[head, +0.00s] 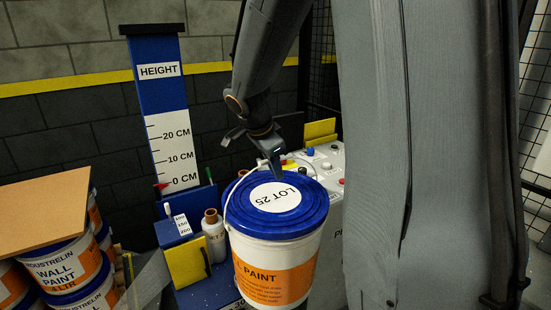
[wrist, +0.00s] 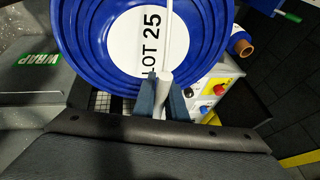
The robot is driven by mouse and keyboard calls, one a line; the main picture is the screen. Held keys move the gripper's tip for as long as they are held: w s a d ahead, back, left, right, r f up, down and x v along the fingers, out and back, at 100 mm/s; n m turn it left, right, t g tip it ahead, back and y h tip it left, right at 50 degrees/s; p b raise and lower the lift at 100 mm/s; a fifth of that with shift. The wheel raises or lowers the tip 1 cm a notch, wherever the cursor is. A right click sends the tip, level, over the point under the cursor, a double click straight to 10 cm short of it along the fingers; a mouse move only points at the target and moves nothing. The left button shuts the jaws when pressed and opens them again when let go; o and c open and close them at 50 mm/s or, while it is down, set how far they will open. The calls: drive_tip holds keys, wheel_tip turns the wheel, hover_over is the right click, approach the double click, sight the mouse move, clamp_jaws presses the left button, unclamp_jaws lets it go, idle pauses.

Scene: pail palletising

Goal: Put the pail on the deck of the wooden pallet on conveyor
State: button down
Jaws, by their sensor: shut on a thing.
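The white pail (head: 277,262) has a blue lid marked LOT 25 and an orange WALL PAINT label. It is close to upright in the lower middle of the head view; its base is at the frame's bottom edge, so I cannot tell what is under it. My gripper (head: 274,165) is above the lid, shut on the pail's raised white wire handle. The wrist view shows the two fingers (wrist: 162,98) closed around the handle's white grip, with the blue lid (wrist: 85,45) behind. I cannot make out the wooden pallet or the conveyor in either view.
Several other paint pails (head: 73,267) stand at the left under a brown board (head: 45,208). A control panel (head: 325,160) is close behind right. Mesh fencing is at the right.

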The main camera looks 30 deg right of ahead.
drive_tip(key=shift+f, duration=0.2)
drive_tip(key=c, duration=2.2)
unclamp_jaws()
drive_tip(key=shift+f, duration=0.1)
drive_tip(key=o, duration=0.4)
